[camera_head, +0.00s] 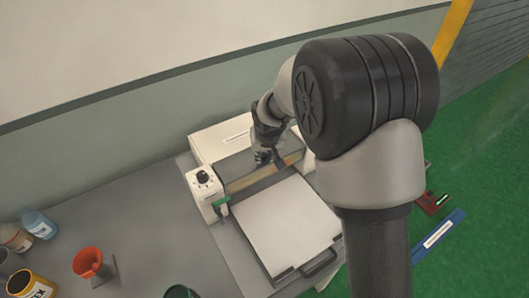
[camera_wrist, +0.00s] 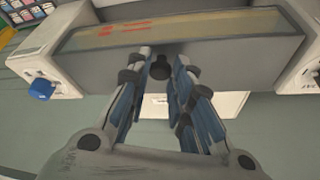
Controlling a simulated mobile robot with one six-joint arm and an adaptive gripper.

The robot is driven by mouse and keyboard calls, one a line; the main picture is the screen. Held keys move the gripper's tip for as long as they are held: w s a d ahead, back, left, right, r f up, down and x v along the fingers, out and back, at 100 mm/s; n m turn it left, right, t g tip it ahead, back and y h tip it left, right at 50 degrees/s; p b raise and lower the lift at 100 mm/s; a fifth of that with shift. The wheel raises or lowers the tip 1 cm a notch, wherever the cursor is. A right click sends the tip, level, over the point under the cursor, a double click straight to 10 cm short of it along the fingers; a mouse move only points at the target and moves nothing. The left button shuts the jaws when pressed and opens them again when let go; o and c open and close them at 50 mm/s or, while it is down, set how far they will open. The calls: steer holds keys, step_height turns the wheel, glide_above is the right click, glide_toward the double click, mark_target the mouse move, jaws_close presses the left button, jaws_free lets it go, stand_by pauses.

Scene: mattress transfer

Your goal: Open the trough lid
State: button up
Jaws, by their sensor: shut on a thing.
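The white machine (camera_head: 207,192) stands on the grey bench, with a long trough (camera_head: 245,183) across its middle. In the wrist view, the lid (camera_wrist: 235,55) is a grey panel with a clear strip along it, lying across the trough between two white end housings. A small dark knob (camera_wrist: 159,71) sticks out of the lid's middle. My gripper (camera_wrist: 161,60) reaches to the lid with its fingertips on either side of the knob, shut on it. In the head view my gripper (camera_head: 266,157) is over the trough; its fingertips are small and the knob is not clear there.
A white flat plate (camera_head: 285,225) with a dark handle lies in front of the trough. At the left stand an orange funnel-shaped thing (camera_head: 88,262), a blue-white bottle (camera_head: 38,224) and a yellow container (camera_head: 32,287). A wall rises behind the bench. My arm hides the machine's right side.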

jaws_close()
steer(key=shift+r, duration=0.1)
